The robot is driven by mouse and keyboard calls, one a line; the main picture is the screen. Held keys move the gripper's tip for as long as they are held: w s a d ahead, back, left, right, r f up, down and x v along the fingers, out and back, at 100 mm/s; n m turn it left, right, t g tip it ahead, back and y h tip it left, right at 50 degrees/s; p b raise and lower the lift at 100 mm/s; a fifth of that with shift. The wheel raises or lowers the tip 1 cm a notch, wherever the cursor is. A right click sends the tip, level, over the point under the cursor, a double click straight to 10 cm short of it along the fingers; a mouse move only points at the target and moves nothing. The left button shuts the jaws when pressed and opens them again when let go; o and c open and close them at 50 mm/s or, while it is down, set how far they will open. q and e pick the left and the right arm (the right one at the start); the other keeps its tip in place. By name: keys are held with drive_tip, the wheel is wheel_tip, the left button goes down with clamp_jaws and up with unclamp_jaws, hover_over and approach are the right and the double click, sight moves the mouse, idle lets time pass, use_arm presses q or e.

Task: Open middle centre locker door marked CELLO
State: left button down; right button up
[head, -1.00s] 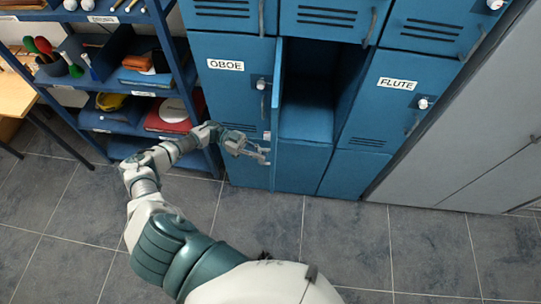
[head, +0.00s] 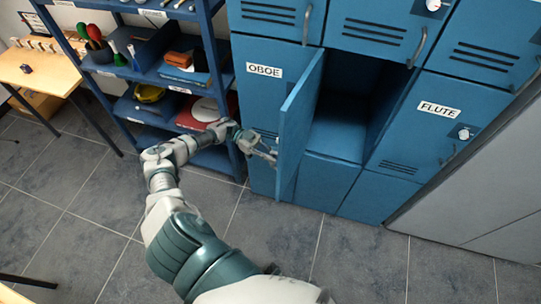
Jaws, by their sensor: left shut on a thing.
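The middle centre locker between the OBOE and FLUTE lockers has its blue door (head: 299,125) standing open, swung out from the left side of the opening. I see its inner face at a slant; the outer face with any CELLO label is turned away. The locker's interior (head: 340,125) is open to view and looks empty. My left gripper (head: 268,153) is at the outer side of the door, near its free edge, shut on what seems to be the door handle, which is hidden. My right gripper is not in view.
The OBOE locker (head: 263,100) is shut on the left and the FLUTE locker (head: 425,125) is shut on the right. A wooden table (head: 38,75) is at far left. The tiled floor in front is clear.

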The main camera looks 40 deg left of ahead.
use_arm(q)
drive_tip(key=c, duration=1.2)
unclamp_jaws()
drive_tip(key=shift+w+d, duration=0.1)
drive_tip(key=shift+w, duration=0.05)
drive_tip(key=a, duration=0.7)
drive_tip(key=shift+a, duration=0.35)
drive_tip(key=shift+f, duration=0.1)
